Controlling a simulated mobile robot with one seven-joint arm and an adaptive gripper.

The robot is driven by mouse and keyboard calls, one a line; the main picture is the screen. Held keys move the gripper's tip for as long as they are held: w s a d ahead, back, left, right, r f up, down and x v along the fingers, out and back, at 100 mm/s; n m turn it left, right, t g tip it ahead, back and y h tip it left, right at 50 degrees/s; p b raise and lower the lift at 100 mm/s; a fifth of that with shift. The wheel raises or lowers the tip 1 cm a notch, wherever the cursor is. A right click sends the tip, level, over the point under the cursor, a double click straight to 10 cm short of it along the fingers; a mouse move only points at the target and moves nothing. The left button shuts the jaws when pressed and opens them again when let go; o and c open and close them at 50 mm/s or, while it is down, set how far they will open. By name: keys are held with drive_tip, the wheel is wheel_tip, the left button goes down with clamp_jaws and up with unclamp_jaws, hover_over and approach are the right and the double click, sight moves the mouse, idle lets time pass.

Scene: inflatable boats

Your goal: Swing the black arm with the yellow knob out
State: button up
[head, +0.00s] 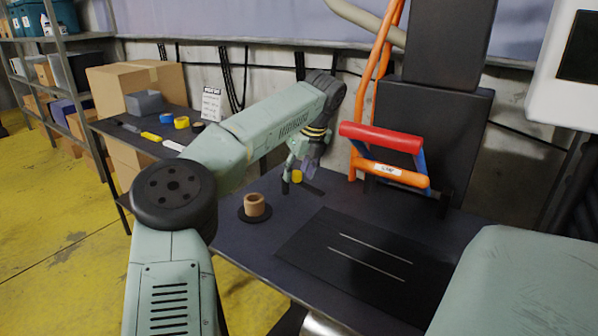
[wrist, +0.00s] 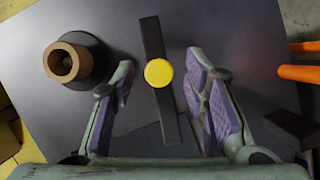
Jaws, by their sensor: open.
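The black arm (wrist: 152,40) is a flat bar lying over the dark tabletop, with a round yellow knob (wrist: 159,73) on it. In the wrist view the bar runs nearly upright in the picture, between my gripper's fingers. My gripper (wrist: 160,92) is open, with one purple-padded finger on each side of the knob and apart from it. In the head view my gripper (head: 293,177) points down at the table, and the yellow knob (head: 297,176) shows beside its fingers. The bar is partly hidden there by the gripper.
A tan ring on a black disc (head: 255,206) stands left of the knob. A red and orange handle frame (head: 385,150) rises at the right. A black plate with two pale lines (head: 365,262) lies in front. A side table (head: 125,132) holds tape rolls and boxes.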

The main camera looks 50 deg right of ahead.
sight(309, 190)
drive_tip(key=v, duration=1.1)
drive_tip(key=shift+s+r, duration=0.25)
drive_tip(key=shift+r, duration=0.1)
